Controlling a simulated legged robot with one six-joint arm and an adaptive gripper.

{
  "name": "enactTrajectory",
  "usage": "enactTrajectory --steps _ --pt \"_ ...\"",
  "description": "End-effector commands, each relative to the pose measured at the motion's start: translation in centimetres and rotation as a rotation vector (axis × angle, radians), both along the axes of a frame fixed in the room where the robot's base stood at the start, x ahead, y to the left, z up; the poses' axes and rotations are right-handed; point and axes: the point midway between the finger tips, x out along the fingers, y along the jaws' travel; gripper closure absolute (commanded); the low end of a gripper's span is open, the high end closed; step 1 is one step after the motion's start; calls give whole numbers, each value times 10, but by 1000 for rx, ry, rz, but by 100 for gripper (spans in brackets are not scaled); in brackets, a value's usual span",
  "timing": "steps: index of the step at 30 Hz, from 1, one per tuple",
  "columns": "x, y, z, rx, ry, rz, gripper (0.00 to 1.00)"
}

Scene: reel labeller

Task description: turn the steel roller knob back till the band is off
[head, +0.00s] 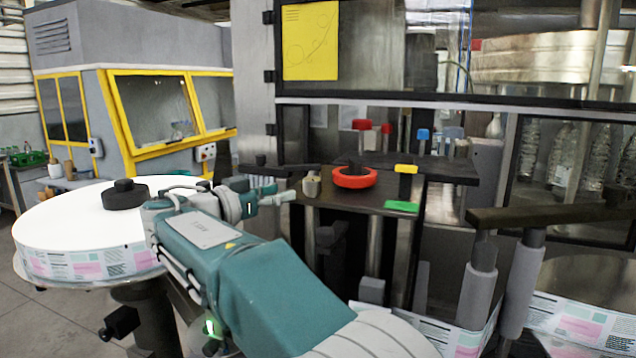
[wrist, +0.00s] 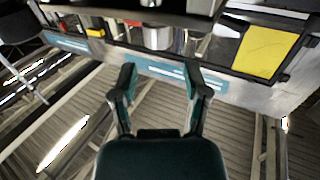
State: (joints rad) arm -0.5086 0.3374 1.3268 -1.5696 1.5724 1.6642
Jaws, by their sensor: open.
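A small steel knob (head: 311,186) stands on the left part of the dark machine plate, left of a red-orange ring (head: 355,177). I take it to be the roller knob; its exact turn cannot be read. My gripper (head: 278,194) is just left of the knob in the head view, apart from it and empty. In the wrist view my gripper (wrist: 160,78) shows two spread fingers with nothing between them. The printed label band (head: 98,263) is wound on the white reel at left. More of the band (head: 468,342) runs by the grey rollers at lower right.
The white reel top (head: 65,212) carries a black hub (head: 125,194). A yellow block (head: 406,169) and a green pad (head: 401,207) sit on the plate's right side. A dark bar (head: 550,216) tops the grey rollers. A yellow sheet (head: 310,42) hangs above.

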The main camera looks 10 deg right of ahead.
Motion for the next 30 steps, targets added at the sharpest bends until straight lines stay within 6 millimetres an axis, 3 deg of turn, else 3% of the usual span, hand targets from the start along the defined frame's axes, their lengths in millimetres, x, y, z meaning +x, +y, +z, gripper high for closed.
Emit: enactTrajectory --steps 9,15,27,30 --pt "29 -54 0 0 0 -3 40" --pt "42 -77 0 0 0 0 40" --pt "47 -84 0 -1 0 3 40" --pt "47 -84 0 -1 0 3 85"
